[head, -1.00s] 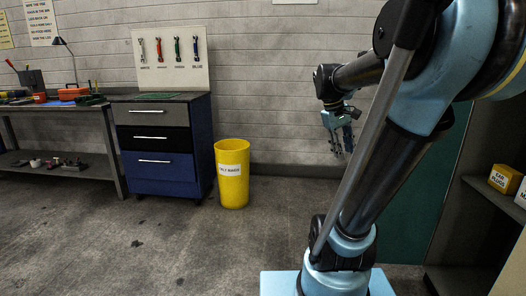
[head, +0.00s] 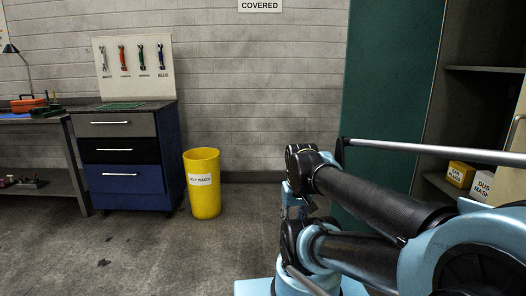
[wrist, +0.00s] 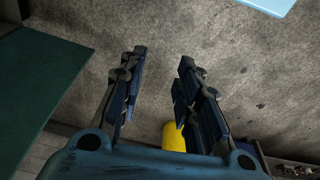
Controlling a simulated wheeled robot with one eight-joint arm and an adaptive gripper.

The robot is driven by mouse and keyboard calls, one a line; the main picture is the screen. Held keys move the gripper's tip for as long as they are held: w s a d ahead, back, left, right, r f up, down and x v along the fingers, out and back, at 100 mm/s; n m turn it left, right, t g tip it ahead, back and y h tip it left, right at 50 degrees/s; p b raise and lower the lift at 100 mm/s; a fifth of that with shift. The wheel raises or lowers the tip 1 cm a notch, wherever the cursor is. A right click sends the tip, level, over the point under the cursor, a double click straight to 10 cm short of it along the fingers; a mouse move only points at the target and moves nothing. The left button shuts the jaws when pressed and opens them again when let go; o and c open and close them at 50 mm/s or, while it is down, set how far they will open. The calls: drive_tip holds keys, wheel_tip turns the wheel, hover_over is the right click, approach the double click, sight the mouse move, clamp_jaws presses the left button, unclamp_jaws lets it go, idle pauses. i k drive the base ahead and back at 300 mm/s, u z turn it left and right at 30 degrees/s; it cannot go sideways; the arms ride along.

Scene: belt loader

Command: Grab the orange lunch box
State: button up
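A small orange box (head: 27,104), which looks like the lunch box, sits on the workbench top (head: 38,118) at the far left of the head view. It is small in the picture, and its details are hard to make out. My gripper (wrist: 162,57) is open and empty in the wrist view, with its two fingers apart over bare floor. In the head view my gripper is mostly hidden by my arm, low right of centre. It is far from the orange box. The box does not show in the wrist view.
A blue drawer cabinet (head: 137,178) stands right of the bench, under a wrench board (head: 135,68). A yellow bin (head: 203,184) stands beside it and shows in the wrist view (wrist: 173,137). A green panel (head: 388,80) and shelf with boxes (head: 461,174) are at right. Front-left floor is clear.

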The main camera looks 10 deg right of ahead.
sight(21, 106)
drive_tip(key=u, duration=1)
drive_tip(key=i, duration=3.8)
drive_tip(key=z, duration=2.75)
